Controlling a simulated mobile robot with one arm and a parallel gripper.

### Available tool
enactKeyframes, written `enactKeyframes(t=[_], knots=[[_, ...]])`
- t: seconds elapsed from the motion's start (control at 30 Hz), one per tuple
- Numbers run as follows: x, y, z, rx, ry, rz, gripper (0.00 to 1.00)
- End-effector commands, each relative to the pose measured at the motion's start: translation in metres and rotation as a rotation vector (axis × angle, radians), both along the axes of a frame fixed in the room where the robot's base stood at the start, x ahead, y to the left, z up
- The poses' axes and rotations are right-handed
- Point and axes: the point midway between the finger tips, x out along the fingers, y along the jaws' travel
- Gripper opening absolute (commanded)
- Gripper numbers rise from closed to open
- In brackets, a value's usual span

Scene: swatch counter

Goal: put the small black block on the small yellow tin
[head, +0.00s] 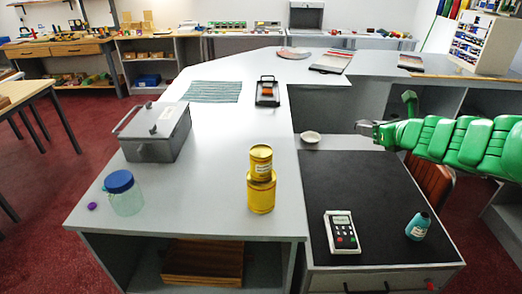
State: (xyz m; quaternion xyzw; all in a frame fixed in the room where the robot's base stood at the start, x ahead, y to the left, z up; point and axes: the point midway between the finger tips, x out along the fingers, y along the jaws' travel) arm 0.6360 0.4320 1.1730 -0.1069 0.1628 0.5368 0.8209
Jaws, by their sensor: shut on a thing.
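The small yellow tin (260,160) stands upright on top of a larger yellow tin (261,194), on the pale counter. Its top is bare. My gripper (366,127) is at the end of the green arm reaching in from the right, up and to the right of the tins and well apart from them. It is shut on a small dark thing, which I take for the small black block. The fingers hide most of it, and its shape is too small to make out. No other small black block shows on the counter.
A grey metal box (155,132) and a blue-lidded jar (124,193) stand left of the tins. A black tray (267,101) lies behind. A white dish (310,137), a card reader (342,232) and a teal bottle (418,227) are to the right. The counter around the tins is clear.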

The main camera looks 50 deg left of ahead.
Motion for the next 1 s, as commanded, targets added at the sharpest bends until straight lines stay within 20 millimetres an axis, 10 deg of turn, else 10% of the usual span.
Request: enactKeyframes(t=[0.63, 1.0], knots=[[-0.06, 0.026, 0.063, -0.003, -0.004, 0.195, 0.17], [-0.188, 0.05, 0.128, -0.002, -0.001, 0.535, 0.17]])
